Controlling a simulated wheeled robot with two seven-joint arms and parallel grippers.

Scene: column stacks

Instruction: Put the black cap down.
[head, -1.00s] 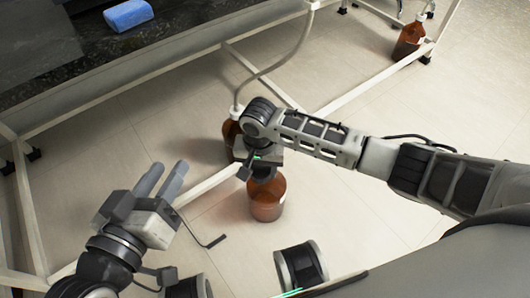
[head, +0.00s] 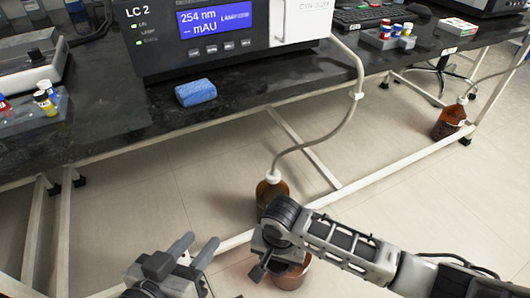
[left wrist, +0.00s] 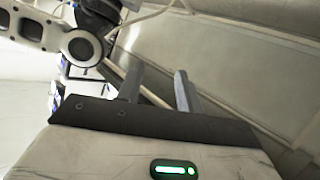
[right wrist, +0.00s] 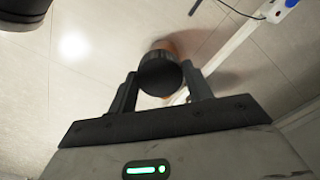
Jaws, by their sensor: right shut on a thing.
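The black cap (right wrist: 160,75) is between the fingers of my right gripper (right wrist: 160,92), which is shut on it. An amber bottle (head: 291,275) stands on the floor under my right gripper (head: 262,264) in the head view, partly hidden by it. In the right wrist view the bottle (right wrist: 165,46) shows behind the cap; whether they touch cannot be told. My left gripper (head: 196,252) is open and empty, to the left of the bottle. Its two parted fingers show in the left wrist view (left wrist: 158,88).
A dark bench (head: 120,120) carries an instrument (head: 225,35), a blue sponge (head: 196,92) and vial racks (head: 395,38). A tubed amber bottle (head: 268,192) stands behind my right arm; another (head: 449,122) is far right. White frame bars (head: 400,160) run low over the floor.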

